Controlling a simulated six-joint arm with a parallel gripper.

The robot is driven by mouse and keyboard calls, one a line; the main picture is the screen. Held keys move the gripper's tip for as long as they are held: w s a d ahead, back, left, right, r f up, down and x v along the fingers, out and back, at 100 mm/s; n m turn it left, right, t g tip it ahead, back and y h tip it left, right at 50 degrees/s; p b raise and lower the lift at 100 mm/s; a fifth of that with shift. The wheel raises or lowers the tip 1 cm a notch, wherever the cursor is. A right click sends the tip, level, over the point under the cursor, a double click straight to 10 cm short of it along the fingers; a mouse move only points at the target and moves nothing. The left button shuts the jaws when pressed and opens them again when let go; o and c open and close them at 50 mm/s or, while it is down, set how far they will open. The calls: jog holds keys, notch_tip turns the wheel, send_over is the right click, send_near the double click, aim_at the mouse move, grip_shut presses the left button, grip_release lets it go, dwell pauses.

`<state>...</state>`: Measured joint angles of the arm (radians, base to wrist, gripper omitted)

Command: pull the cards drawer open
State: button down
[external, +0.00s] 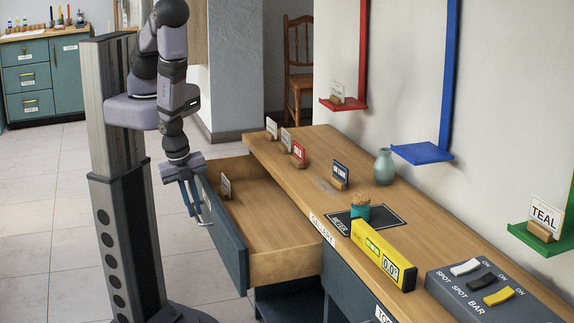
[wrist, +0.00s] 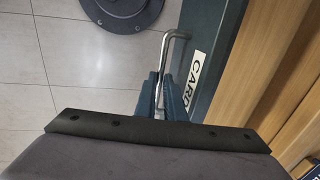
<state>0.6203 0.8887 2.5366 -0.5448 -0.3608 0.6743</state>
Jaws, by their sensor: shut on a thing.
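The cards drawer (external: 225,235) is pulled well out from under the wooden counter (external: 320,185). Its front is dark teal, and its wooden inside shows one small card in a stand (external: 225,187). In the wrist view the drawer front carries a white label reading "CARD" (wrist: 195,76), partly cut off or hidden. My gripper (external: 196,208) is at the outer face of the drawer front, its blue fingers shut on the metal bar handle (external: 206,221). The handle (wrist: 175,36) also sticks out beyond the fingers in the wrist view.
The counter holds several card stands, a green vase (external: 383,167), a small teal pot (external: 360,207), a yellow level (external: 383,254) and a switch box (external: 490,290). Coloured wall shelves stand above. Tiled floor (external: 45,215) lies clear to the left of the arm.

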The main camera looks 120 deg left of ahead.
jog(key=c, duration=1.8)
grip_release()
jog(key=shift+c, duration=0.2)
jog(key=shift+r, duration=0.15)
notch_tip(320, 180, up, 7)
jog(key=p, duration=0.6)
jog(key=shift+s+d, duration=0.45)
